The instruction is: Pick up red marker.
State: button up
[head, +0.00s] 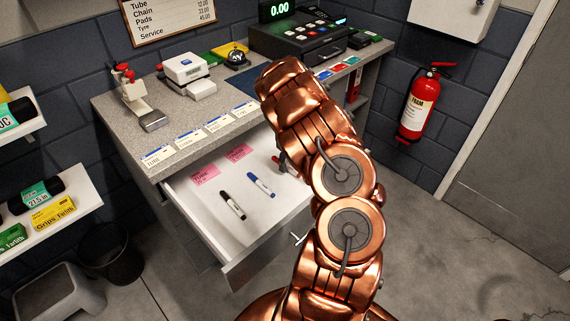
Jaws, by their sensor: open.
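The red marker (276,159) lies in the open drawer (213,229), at the right of the other markers. Only a small red end shows beside my copper arm, which covers the rest of it. A black-capped marker (232,205) and a blue-capped marker (261,184) lie in plain view on the white drawer floor. My gripper cannot be made out; my arm's links hide that area, so how it stands to the red marker cannot be told.
Pink notes (205,174) lie at the drawer's back. The counter (165,101) above holds a scale (186,68), a bell (235,57), a cash register (297,40) and label cards. A bin (108,252) and stool (58,293) stand left; a fire extinguisher (419,105) hangs right.

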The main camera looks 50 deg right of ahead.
jog(key=shift+f, duration=0.55)
grip_shut()
jog(key=shift+r, duration=0.1)
